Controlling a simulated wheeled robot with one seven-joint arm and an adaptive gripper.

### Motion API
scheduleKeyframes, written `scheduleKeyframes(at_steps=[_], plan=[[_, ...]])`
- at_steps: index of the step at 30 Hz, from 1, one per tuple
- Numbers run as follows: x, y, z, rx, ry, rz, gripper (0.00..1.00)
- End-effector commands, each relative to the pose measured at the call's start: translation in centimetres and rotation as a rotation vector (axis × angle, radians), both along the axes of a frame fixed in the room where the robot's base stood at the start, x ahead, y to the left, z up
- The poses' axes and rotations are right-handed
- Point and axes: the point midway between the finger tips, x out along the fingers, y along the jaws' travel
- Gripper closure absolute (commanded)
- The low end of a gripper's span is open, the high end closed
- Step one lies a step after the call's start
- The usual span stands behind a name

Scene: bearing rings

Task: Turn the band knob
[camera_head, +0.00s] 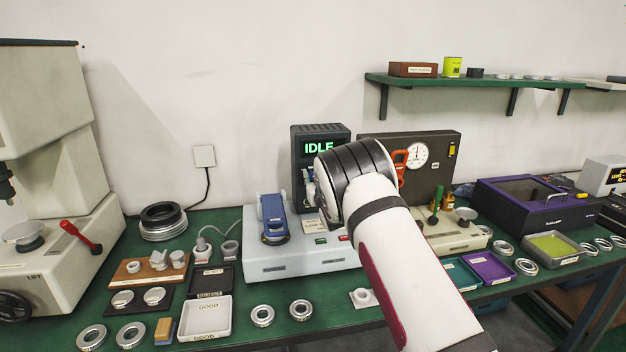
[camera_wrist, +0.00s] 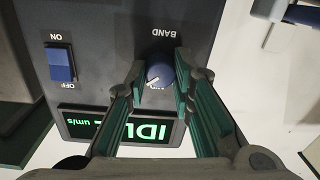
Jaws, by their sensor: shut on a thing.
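The band knob (camera_wrist: 160,76) is a round blue-grey knob with a white pointer mark, on the dark face of the instrument box (camera_wrist: 100,25), under the upside-down word BAND in the wrist view. My gripper (camera_wrist: 161,72) has its green-padded fingers on both sides of the knob and is shut on it. A blue ON/OFF switch (camera_wrist: 60,64) is on the same face at the left. The green display (camera_wrist: 115,130) reads IDLE, partly hidden by a finger. In the head view the box (camera_head: 320,133) stands at the back, and my arm hides the knob.
A grey-white machine with a blue part (camera_head: 274,215) stands in front of the box. A dark panel with a dial gauge (camera_head: 417,155) is close on the right. Trays (camera_head: 205,318) and several metal rings (camera_head: 263,315) lie on the green bench. A shelf (camera_head: 480,83) is above right.

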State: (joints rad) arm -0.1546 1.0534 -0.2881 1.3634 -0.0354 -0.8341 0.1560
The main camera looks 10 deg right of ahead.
Motion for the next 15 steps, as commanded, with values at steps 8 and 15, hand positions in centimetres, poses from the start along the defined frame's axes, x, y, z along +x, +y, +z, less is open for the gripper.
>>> scheduleKeyframes(at_steps=[8, 15], plan=[[0.08, 0.1, -0.07, -0.102, -0.001, 0.001, 1.0], [0.12, 0.16, -0.09, -0.293, -0.001, 0.001, 1.0]])
